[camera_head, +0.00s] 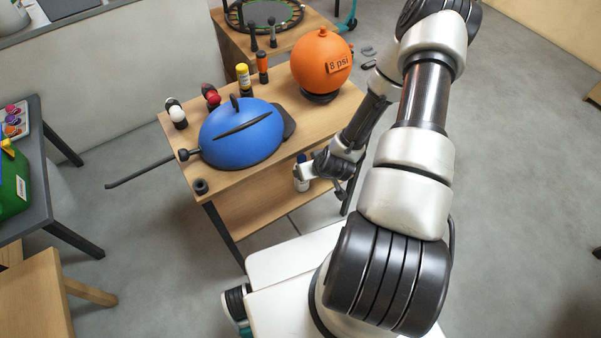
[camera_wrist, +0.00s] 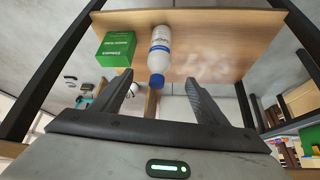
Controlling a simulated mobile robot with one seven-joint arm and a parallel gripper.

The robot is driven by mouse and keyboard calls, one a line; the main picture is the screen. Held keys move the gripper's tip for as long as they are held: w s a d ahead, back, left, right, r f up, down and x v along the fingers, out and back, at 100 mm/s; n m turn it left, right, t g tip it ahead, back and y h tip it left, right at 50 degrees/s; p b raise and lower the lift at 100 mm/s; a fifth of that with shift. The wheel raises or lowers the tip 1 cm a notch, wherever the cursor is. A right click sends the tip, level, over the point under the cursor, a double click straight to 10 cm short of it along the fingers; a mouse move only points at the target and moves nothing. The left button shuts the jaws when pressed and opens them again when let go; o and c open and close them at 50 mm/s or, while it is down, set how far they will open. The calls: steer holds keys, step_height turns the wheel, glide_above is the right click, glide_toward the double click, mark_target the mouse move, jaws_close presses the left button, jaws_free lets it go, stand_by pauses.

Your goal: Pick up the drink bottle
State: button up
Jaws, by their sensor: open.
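The drink bottle (camera_wrist: 160,46) is white with a blue label band and a blue cap. In the wrist view it is at the wooden shelf, its cap pointing toward my gripper. My gripper (camera_wrist: 163,88) is open, its two dark fingers spread to either side of the cap's line, with nothing between the tips that I can see held. In the head view my gripper (camera_head: 304,172) is at the front edge of the wooden rack, below its top board. A small white and blue part of the bottle (camera_head: 302,185) shows there; the rest is hidden.
A green box (camera_wrist: 117,49) is beside the bottle, to its left in the wrist view. The rack's top board (camera_head: 231,182) holds a blue dome-shaped bag (camera_head: 242,137), an orange ball (camera_head: 321,62) and small bottles. Dark rack posts (camera_head: 222,233) stand near my arm.

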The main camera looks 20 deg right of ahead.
steer(key=b, duration=0.2)
glide_above(301, 187)
steer(key=d, duration=0.1)
step_height(301, 187, down, 8)
steer(key=shift+s+b+x, duration=0.1)
steer(key=shift+b+x, duration=0.1)
steer(key=shift+x, duration=1.2)
steer(key=shift+s+b+x, duration=0.15)
steer(key=shift+b+x, duration=0.05)
steer(key=shift+x, duration=1.2)
steer(key=shift+d+f, duration=0.1)
steer(key=shift+d, duration=0.05)
steer(key=c, duration=1.3)
